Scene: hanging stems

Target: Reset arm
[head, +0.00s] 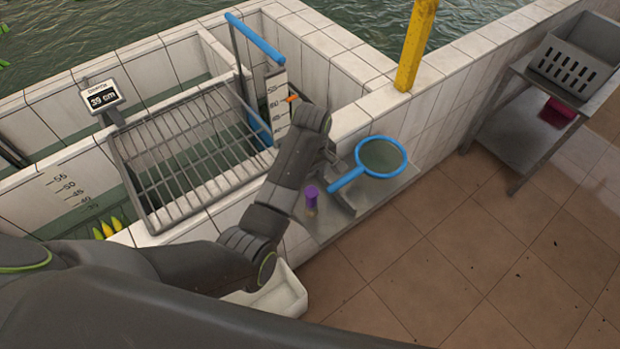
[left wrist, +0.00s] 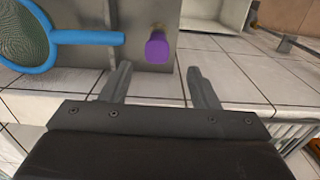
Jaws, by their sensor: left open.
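My left arm reaches in from the left over the tiled wall. Its gripper (head: 338,192) points down above the grey shelf (head: 376,192), partly hidden behind my own arm. In the left wrist view both fingers of the gripper (left wrist: 158,86) are spread apart with nothing between them. A small purple-capped item (head: 312,194) stands on the shelf close by; in the left wrist view it (left wrist: 157,47) shows just beyond the fingertips, apart from them. My right gripper is not in view.
A blue-rimmed net (head: 353,178) lies on the shelf beside the gripper. A metal rack (head: 185,150) spans the tank to the left. A yellow post (head: 416,45) stands on the wall. A white bin (head: 285,296) is below. Tiled floor at right is open.

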